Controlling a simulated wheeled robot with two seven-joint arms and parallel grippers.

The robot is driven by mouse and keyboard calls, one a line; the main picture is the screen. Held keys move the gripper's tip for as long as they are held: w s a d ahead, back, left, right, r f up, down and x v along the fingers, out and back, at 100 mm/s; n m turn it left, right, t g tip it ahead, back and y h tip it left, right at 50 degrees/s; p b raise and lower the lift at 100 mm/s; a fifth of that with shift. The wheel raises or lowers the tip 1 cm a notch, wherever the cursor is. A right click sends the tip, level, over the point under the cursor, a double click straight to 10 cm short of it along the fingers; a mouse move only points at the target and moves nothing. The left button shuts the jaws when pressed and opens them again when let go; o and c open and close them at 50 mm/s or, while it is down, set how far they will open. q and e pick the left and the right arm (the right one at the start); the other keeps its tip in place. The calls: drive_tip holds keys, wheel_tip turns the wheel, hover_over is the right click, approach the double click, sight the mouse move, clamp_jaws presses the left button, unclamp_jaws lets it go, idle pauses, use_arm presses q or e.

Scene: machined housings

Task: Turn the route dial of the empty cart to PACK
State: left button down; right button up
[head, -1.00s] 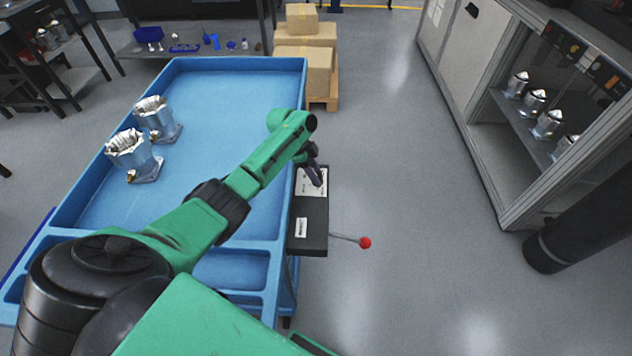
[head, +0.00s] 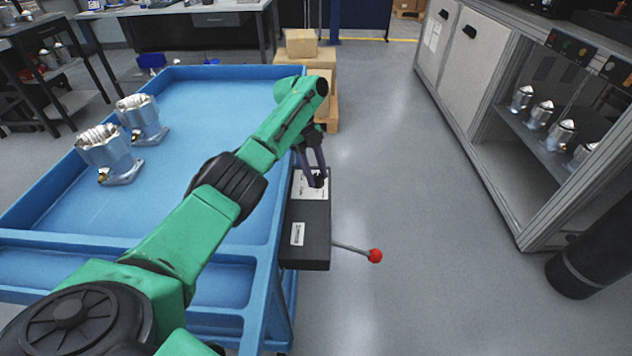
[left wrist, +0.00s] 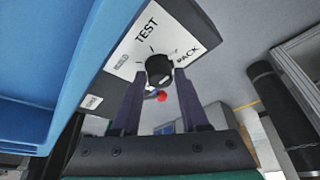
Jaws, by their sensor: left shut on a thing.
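The route dial is a black round knob (left wrist: 158,68) on a white plate with the words TEST and PACK, in the left wrist view. I cannot tell which mark it points to. The plate (head: 310,190) sits on a dark box (head: 315,248) at the right side of a blue cart (head: 190,75). My left gripper (head: 316,182) is shut on the knob, one finger at each side in the left wrist view (left wrist: 158,82). The cart carries two silver housings (head: 108,155) (head: 141,118) on its top. My right gripper is not in view.
A lever with a red ball (head: 375,256) sticks out from the box's right side. Cardboard boxes (head: 302,44) stand on a pallet behind the cart. A grey cabinet (head: 480,70) with several housings stands at the right. The floor between is clear.

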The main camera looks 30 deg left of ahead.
use_arm(q)
drive_tip(key=shift+f, duration=0.1)
idle(0.4)
drive_tip(key=shift+c, duration=2.1)
unclamp_jaws()
